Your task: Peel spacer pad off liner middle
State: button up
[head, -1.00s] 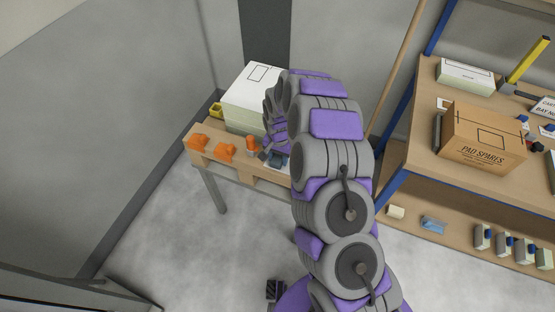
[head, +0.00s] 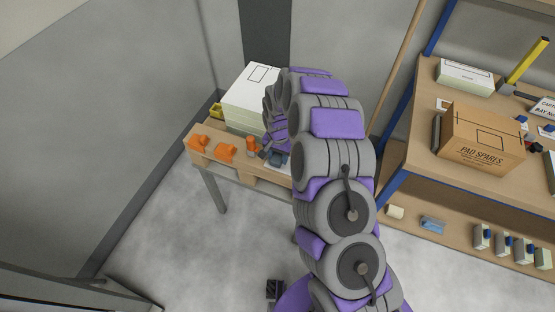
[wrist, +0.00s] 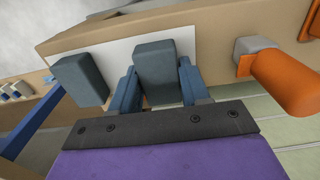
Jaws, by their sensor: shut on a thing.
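In the wrist view a white liner (wrist: 116,62) lies along the edge of a wooden bench. A dark blue-grey spacer pad (wrist: 80,80) sits at its left end. A second, similar pad (wrist: 156,70) is between the blue fingers of my gripper (wrist: 160,88), which is shut on it. This pad overlaps the liner in the view; I cannot tell whether it still touches it. In the head view my gripper (head: 274,157) is at the bench front, and my arm hides most of the liner.
Orange clamps (head: 225,151) and an orange cylinder (wrist: 286,82) are close beside the liner on the bench (head: 240,172). A white stack (head: 245,100) stands behind. A shelf unit with a cardboard box (head: 483,140) is at right. Open floor lies in front.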

aim_at(279, 156)
notch_tip(279, 156, up, 13)
jog(key=p, duration=0.5)
dwell(1.3)
